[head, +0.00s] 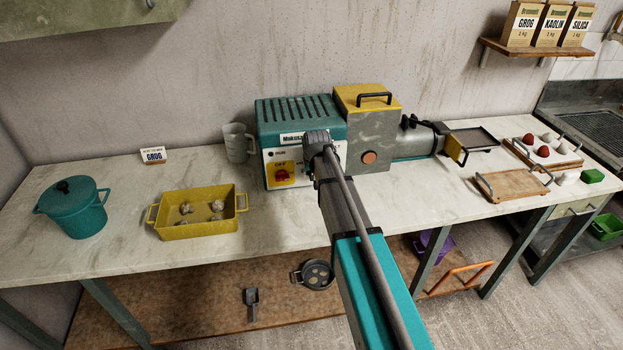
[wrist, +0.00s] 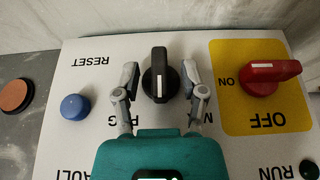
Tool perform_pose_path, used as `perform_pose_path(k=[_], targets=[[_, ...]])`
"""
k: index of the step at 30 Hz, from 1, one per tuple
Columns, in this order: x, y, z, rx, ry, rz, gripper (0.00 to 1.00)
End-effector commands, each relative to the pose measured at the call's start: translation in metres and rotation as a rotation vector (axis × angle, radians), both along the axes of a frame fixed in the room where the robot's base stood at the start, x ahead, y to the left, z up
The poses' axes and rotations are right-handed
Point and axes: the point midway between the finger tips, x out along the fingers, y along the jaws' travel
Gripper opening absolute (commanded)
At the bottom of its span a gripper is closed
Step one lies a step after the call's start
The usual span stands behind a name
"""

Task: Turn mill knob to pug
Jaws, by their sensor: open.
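The black mill knob (wrist: 158,78) is on the white control panel, seen upside down in the wrist view. Its grip bar stands vertical in the picture, with a white mark on it. My gripper (wrist: 160,82) is open, with one finger on each side of the knob and a visible gap on both sides. The "PUG" label (wrist: 118,120) is partly covered by the left finger; any label below the knob is hidden by my gripper body. In the head view, the teal mill (head: 290,112) stands on the table, and my arm hides the knob and fingertips.
A red switch (wrist: 268,77) on a yellow plate is right of the knob in the wrist view, its white mark towards "ON". A blue reset button (wrist: 75,107) is to the left. A yellow tray (head: 200,228) and a teal pot (head: 75,210) stand left of the mill.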

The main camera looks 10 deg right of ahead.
Motion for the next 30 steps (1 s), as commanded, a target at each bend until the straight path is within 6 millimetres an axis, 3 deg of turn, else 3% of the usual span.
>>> perform_pose_path(k=[14,23,30], targets=[[0.0017,-0.0005,-0.0038,0.000,0.000,-0.001,0.54],[0.0017,-0.0007,-0.0038,0.000,0.000,-0.001,0.00],[0.0016,-0.0009,-0.0040,0.000,0.000,-0.001,0.00]])
